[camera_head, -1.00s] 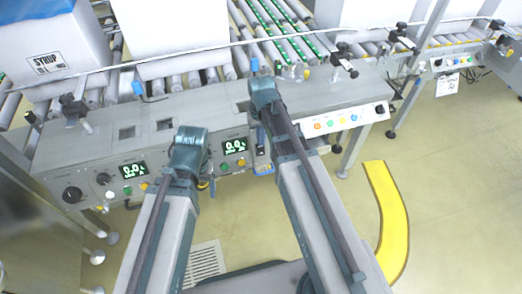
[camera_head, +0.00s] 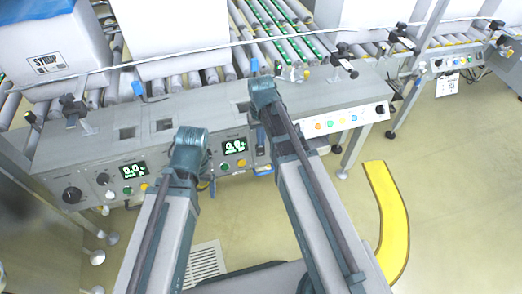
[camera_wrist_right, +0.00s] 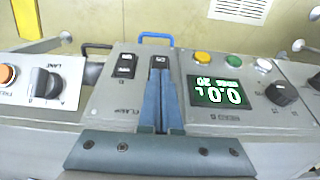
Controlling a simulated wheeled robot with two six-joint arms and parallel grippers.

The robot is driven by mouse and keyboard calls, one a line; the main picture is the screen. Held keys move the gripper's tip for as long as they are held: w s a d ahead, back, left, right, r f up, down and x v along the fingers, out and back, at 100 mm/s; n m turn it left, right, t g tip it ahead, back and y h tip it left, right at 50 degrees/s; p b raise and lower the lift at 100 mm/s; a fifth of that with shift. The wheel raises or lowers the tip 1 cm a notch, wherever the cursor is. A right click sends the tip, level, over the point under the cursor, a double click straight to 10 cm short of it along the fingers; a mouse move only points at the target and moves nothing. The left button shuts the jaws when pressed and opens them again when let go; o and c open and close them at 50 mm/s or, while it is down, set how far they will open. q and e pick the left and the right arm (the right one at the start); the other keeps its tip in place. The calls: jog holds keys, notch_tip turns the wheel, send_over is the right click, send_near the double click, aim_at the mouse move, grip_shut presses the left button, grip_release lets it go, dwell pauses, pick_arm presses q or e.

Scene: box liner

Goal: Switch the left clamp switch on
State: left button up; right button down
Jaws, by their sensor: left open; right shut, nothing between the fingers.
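The clamp panel (camera_wrist_right: 110,100) shows in the right wrist view, upside down, with two black rocker switches side by side. One rocker (camera_wrist_right: 124,65) is in plain sight. The other rocker (camera_wrist_right: 158,62) is partly covered by my right gripper (camera_wrist_right: 160,78), whose blue fingers are shut, empty, with their tips at its near edge. I cannot tell whether they touch it. In the head view my right arm hides the clamp switches. My left gripper (camera_head: 190,150) is open, in front of the console left of the right arm; its fingers are mostly hidden.
The console (camera_head: 95,150) carries a green-digit display (camera_wrist_right: 230,92), coloured buttons (camera_wrist_right: 203,57) and black knobs (camera_wrist_right: 45,83). A blue handle (camera_wrist_right: 157,37) stands out beyond the rockers. White boxes (camera_head: 60,45) sit on rollers behind. A yellow curved floor strip (camera_head: 388,220) lies right.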

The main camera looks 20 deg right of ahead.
aim_at(261, 152)
jog(key=shift+f+b, duration=1.4)
dwell(1.1)
jog(key=shift+r, duration=0.15)
notch_tip(261, 152, up, 7)
jog(key=p, duration=0.7)
jog(key=s+a+r+n+p, duration=0.1)
jog(key=s+a+r+p, duration=0.2)
jog(key=r+p, duration=0.4)
jog(key=s+a+r+n+p, duration=0.1)
jog(key=s+a+r+p, duration=0.3)
jog(key=s+r+p, duration=0.2)
jog(key=s+a+r+n+h+p, duration=0.1)
jog(key=s+a+r+p, duration=0.2)
jog(key=s+r+p, duration=0.2)
notch_tip(261, 152, up, 3)
jog(key=p, duration=0.2)
jog(key=shift+s+a+f+p, duration=0.2)
jog(key=shift+a+p, duration=0.05)
jog(key=shift+p, duration=0.15)
